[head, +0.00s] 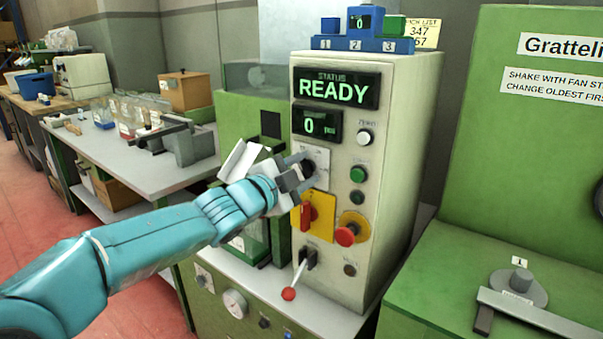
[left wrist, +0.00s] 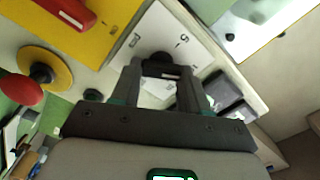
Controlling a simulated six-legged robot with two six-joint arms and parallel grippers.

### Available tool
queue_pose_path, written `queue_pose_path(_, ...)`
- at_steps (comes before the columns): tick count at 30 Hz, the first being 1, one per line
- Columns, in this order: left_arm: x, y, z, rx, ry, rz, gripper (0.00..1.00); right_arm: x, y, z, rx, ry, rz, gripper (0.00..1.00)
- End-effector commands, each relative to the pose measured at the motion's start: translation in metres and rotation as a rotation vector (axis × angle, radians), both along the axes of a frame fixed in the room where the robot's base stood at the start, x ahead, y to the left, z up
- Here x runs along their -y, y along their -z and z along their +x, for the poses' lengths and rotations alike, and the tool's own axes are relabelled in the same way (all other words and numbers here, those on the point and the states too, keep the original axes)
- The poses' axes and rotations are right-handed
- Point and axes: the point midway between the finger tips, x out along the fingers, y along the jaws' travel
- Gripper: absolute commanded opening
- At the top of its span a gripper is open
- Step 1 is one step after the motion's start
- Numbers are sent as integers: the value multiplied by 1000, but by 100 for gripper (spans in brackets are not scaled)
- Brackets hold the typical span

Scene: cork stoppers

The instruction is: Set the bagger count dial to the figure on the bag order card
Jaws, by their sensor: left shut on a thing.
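The bagger's control cabinet (head: 388,120) stands in the middle of the head view. Its status screen (head: 337,90) reads READY and its smaller count display (head: 317,124) reads 0. The count dial is a black knob (left wrist: 156,60) on a white plate (left wrist: 180,35) with printed figures, partly hidden by my fingers. My left gripper (head: 304,172) is at this plate, shut on the dial knob; its two fingers also show in the left wrist view (left wrist: 160,75). I cannot identify the bag order card; a partly covered yellow list (head: 424,32) shows 347. My right gripper is out of view.
Just below the dial are a red switch on a yellow plate (head: 318,229) and a red mushroom button (head: 346,235). A lever with a red ball (head: 289,293) sticks out lower down. White, green and dark buttons line the panel's right. A cluttered bench (head: 115,170) stands left.

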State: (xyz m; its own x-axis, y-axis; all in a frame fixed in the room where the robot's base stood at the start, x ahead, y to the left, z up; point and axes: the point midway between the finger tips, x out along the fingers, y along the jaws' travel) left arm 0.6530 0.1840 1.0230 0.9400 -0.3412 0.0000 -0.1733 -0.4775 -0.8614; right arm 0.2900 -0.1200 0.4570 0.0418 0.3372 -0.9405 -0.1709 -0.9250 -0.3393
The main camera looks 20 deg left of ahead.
Motion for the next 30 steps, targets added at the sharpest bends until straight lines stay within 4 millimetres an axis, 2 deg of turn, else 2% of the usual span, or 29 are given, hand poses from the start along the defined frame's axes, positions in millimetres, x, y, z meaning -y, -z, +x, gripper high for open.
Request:
queue_pose_path(13, 0, 0, 0, 3, 0, 9, 14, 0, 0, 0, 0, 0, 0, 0)
queue_pose_path(14, 0, 0, 0, 3, 0, 9, 48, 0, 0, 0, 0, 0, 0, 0)
queue_pose_path(16, 0, 0, 0, 3, 0, 9, 70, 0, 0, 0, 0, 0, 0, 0)
queue_pose_path(26, -1, 0, -2, 3, 0, 8, 70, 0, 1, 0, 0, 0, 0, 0)
queue_pose_path(30, -8, -1, -18, 5, -2, 9, 70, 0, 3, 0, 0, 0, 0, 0)
